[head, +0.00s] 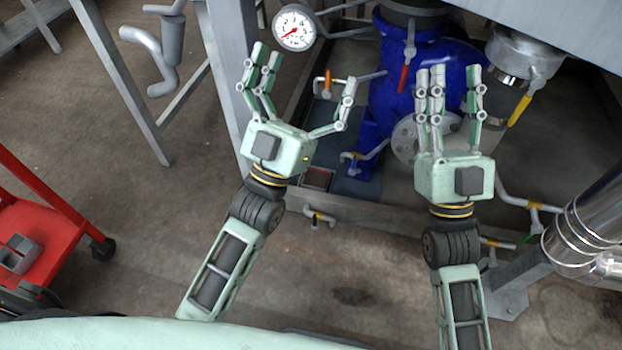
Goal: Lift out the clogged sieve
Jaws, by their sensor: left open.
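I cannot make out a sieve for certain in the head view. A blue rounded vessel (393,85) with a grey disc (408,140) on its front stands at the upper middle, partly hidden by my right gripper. A small reddish-brown rectangle (318,179) lies low in the machine, just below my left gripper's palm; I cannot tell what it is. My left gripper (307,72) is open with its fingers spread wide and nothing between them. My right gripper (452,74) has its fingers nearly parallel with a gap between them. It appears empty, in front of the blue vessel.
A pressure gauge (294,28) is close to my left fingertips. Valves with a red lever (403,78) and a yellow lever (520,110) flank my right gripper. A red cart (45,235) stands at left. Shiny pipes (590,225) are at right. Brown floor (350,275) is clear in front.

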